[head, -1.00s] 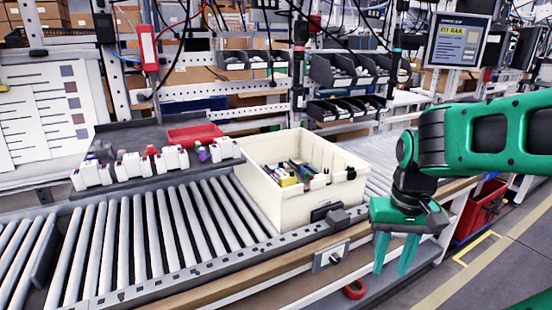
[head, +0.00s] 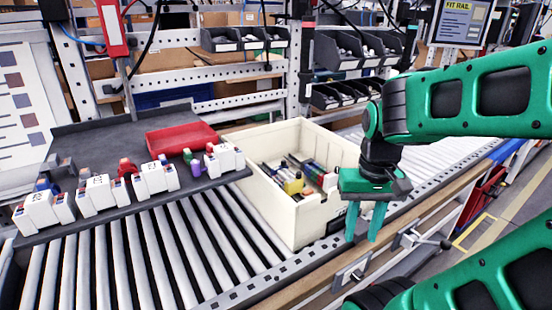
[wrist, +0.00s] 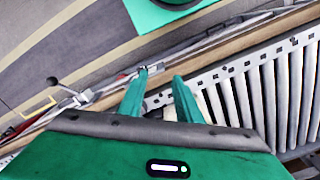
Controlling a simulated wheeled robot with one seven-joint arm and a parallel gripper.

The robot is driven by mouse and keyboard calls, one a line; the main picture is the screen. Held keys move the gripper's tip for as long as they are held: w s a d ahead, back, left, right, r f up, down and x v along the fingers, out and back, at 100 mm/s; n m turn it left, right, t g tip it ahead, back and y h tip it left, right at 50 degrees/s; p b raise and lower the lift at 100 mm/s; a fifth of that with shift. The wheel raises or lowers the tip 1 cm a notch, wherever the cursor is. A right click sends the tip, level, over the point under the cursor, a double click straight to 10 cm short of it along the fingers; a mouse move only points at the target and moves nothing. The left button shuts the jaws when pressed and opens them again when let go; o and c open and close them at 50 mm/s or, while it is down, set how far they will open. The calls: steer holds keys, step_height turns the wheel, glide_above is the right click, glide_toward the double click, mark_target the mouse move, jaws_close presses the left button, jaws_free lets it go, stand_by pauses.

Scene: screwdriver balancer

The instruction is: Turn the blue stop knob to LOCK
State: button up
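My gripper (head: 365,222) hangs with fingers downward, open and empty, at the right front corner of the cream bin in the head view. The wrist view shows its two green fingers (wrist: 160,80) apart, with the rail behind them. On the conveyor's front rail sit a small grey plate with a knob (head: 352,272) and, farther right, a bracket with a black-tipped lever (head: 425,240); neither looks blue. A lever with a dark ball (wrist: 53,82) also shows in the wrist view. I cannot identify a blue stop knob with certainty.
The cream bin (head: 268,205) holds mixed tools on the roller conveyor (head: 150,245). Left of it, a dark tray (head: 100,140) carries white blocks (head: 100,195) and a red bin (head: 180,138).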

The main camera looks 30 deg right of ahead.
steer(key=shift+o, duration=0.5)
steer(key=w+d+r+m+h, duration=0.1)
steer(key=w+d+r+m, duration=0.25)
steer(key=w, duration=0.65)
steer(key=w+d+r+m+h, duration=0.2)
steer(key=w+d+r, duration=0.15)
steer(key=w, duration=0.75)
steer(key=m+h, duration=0.2)
steer(key=m, duration=0.4)
glide_toward(283, 161)
steer(key=x, duration=0.8)
steer(key=shift+d+f, duration=0.15)
jaws_close()
